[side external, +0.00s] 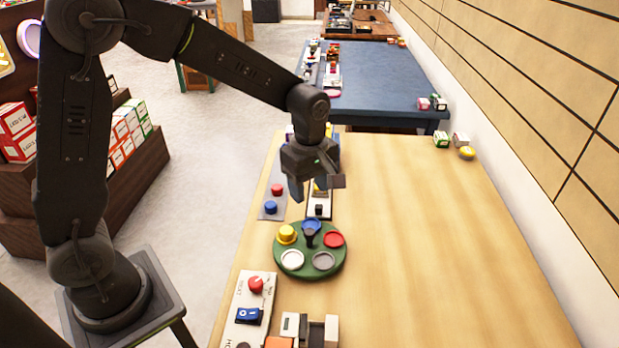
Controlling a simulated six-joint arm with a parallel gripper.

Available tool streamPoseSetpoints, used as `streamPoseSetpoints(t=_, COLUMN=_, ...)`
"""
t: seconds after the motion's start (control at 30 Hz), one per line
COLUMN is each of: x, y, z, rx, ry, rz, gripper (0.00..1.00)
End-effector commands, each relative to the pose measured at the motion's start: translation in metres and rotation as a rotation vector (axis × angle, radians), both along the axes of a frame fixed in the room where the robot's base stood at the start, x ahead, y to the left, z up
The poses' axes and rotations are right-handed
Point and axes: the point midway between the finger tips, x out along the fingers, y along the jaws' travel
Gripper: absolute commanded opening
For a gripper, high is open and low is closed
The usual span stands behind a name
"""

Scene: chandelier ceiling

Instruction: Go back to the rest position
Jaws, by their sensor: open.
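My gripper (318,188) hangs at the end of my arm above the wooden table (430,240), past the far edge of a round green board (283,268). Its jaws are apart and I see nothing between them. The green board carries a yellow knob (286,234), a blue disc (311,225), a red disc (333,240), a white disc (292,259) and a grey disc (323,261). A dark post (309,238) stands at its middle. The gripper partly hides a panel (319,209) behind it.
A grey panel (265,192) with red and blue buttons lies at the left edge. A white panel (242,300) with a red knob and blue switch is at the front. Small boxes (441,140) and a yellow item (467,153) sit far right. The table's right side is clear.

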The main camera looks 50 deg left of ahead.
Motion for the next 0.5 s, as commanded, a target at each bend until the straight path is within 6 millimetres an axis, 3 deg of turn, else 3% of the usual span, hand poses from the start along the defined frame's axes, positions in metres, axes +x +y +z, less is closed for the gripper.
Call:
streamPoseSetpoints(t=0.2, x=0.0, y=0.0, z=0.018, rx=0.0, ry=-0.001, rz=0.0, gripper=0.53)
streamPoseSetpoints(t=0.5, x=0.0, y=0.0, z=0.02, rx=0.0, ry=0.0, rz=0.0, gripper=0.53)
